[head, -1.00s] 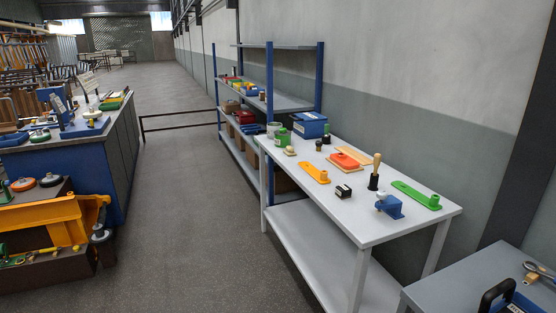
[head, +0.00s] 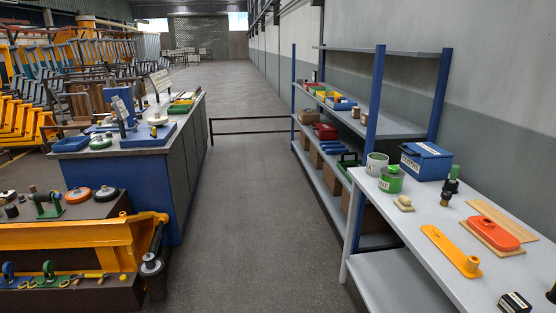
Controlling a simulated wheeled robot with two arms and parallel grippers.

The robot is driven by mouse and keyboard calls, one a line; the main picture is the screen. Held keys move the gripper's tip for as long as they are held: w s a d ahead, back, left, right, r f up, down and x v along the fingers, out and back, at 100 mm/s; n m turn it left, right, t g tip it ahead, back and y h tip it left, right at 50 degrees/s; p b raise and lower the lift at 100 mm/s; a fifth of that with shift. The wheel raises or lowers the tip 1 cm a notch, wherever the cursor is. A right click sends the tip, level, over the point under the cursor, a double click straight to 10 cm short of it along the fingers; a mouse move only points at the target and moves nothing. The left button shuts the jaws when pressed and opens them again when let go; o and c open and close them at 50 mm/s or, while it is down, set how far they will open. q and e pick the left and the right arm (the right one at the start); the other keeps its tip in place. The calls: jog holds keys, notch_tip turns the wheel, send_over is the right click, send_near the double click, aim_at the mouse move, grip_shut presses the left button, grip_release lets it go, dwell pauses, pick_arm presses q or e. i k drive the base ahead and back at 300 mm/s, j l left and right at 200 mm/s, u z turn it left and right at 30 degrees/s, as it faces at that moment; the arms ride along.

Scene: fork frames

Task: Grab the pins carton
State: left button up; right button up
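No carton with a readable pins label shows. Several brown cartons stand on the lower level of the blue-posted shelf rack (head: 378,95) in the head view; one carton (head: 315,157) is partly hidden by the shelf edge. Any writing on them is too small to read. Neither of my grippers is in view.
A green can (head: 391,180), a grey can (head: 376,164) and an orange part (head: 493,232) are on the white table at right. A blue workbench (head: 125,190) and a yellow frame (head: 75,237) stand at left. The floor aisle (head: 258,215) between is clear.

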aim_at(356, 111)
jog(key=i, duration=2.55)
jog(key=i+j+z, duration=0.1)
jog(key=i+z, duration=0.2)
jog(key=i, duration=0.2)
jog(key=i+j+z, duration=0.25)
jog(key=i, duration=0.25)
jog(key=i+j+z, duration=0.3)
jog(key=i, duration=0.2)
